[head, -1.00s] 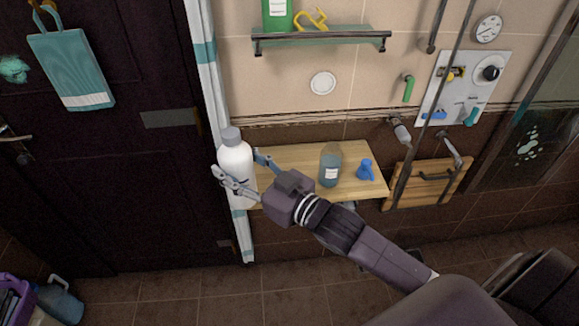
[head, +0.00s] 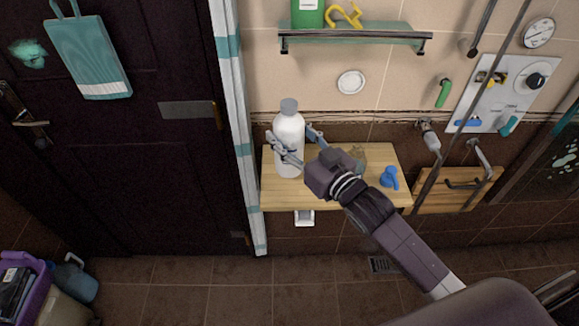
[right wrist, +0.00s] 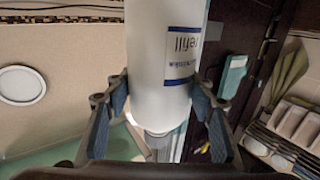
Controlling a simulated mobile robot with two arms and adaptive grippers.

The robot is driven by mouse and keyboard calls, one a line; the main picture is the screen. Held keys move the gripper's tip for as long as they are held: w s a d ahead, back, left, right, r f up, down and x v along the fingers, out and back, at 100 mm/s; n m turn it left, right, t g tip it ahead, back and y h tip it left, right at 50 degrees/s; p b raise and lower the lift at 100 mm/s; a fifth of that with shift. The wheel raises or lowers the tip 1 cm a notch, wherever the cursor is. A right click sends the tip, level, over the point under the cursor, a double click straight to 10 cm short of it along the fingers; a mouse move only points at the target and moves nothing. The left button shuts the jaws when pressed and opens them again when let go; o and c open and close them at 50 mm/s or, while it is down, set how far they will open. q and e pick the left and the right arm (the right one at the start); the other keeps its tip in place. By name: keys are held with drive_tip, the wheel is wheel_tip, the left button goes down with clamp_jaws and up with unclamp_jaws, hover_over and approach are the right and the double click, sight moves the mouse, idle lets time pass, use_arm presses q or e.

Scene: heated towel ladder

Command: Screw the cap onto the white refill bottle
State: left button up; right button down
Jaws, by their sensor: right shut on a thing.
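The white refill bottle (head: 288,132) is upright over the left end of the wooden shelf (head: 280,203). I cannot tell whether its base touches the wood. A grey cap (head: 289,105) sits on its top; how tightly it is seated does not show. My right gripper (head: 294,146) is shut on the bottle's body, one finger on each side. In the right wrist view, the bottle (right wrist: 160,60) appears upside down between the blue finger pads, with its "refill" label facing the camera and the grey top pointing down. My left gripper is not in view.
A blue-grey bottle (head: 359,155), mostly hidden by my right gripper, and a blue funnel-like object (head: 389,177) stand on the shelf. A glass shelf (head: 360,38) is above. A striped curtain (head: 238,110) hangs left of the bottle, beside the dark door (head: 110,180).

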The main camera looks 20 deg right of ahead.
wheel_tip(320, 180, down, 3)
drive_tip(key=shift+r, duration=0.2)
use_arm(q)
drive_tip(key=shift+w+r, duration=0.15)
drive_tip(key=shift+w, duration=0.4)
use_arm(e)
drive_tip(key=shift+f, duration=0.25)
wheel_tip(320, 180, down, 4)
drive_tip(key=shift+r, duration=0.2)
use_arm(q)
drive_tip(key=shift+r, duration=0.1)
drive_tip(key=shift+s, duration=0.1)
use_arm(e)
drive_tip(key=shift+f, duration=0.1)
drive_tip(key=shift+f, duration=0.15)
drive_tip(key=c, duration=0.9)
unclamp_jaws()
